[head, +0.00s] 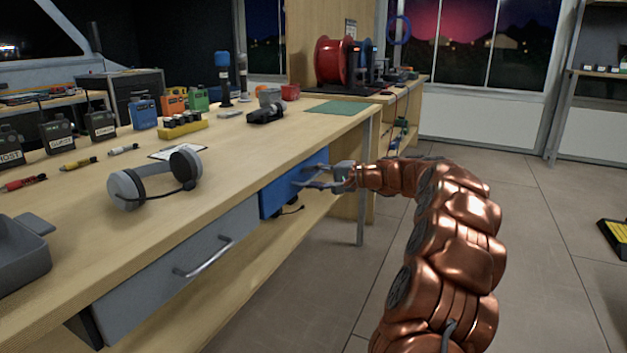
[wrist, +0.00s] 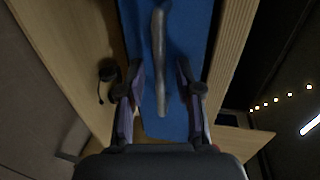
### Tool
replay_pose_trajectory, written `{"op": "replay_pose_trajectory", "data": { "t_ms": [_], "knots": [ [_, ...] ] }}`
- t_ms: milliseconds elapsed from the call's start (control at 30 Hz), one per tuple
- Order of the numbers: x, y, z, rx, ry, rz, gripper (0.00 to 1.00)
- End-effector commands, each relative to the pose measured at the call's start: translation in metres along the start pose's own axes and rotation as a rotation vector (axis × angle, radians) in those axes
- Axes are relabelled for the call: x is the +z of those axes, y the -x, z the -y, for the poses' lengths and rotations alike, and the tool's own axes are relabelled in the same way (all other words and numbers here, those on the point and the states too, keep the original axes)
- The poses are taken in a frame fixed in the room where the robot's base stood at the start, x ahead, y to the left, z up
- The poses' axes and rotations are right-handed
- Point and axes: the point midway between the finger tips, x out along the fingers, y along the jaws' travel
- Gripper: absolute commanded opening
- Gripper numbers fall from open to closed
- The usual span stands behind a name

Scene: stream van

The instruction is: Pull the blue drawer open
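The blue drawer (head: 275,198) is set under the workbench top, to the right of a grey drawer, and its front looks flush with the bench. In the wrist view the blue front (wrist: 188,30) fills the middle, with a grey bar handle (wrist: 158,60) running lengthwise across it. My gripper (head: 312,177) is at the blue drawer front. In the wrist view my gripper (wrist: 158,85) is open, one finger on each side of the handle, with gaps showing on both sides. Whether the fingertips reach past the bar is hard to tell.
The grey drawer (head: 170,275) with its own bar handle is to the left. Headphones (head: 155,180) lie on the workbench (head: 240,160) above. A bench leg (head: 362,190) stands right of the blue drawer. The tiled floor (head: 310,290) in front is clear.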

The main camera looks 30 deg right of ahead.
Motion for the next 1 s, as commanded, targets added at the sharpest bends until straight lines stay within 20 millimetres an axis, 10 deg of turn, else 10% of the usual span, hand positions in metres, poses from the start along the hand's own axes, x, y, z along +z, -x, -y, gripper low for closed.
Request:
{"op": "replay_pose_trajectory", "data": {
  "t_ms": [200, 533, 1000],
  "knots": [
    [-0.0001, 0.0002, 0.0006, 0.000, 0.000, -0.001, 0.33],
    [-0.0001, 0.0003, 0.0006, 0.000, 0.000, -0.001, 0.00],
    [-0.0001, 0.0003, 0.0005, 0.000, 0.001, -0.001, 0.00]
  ]
}}
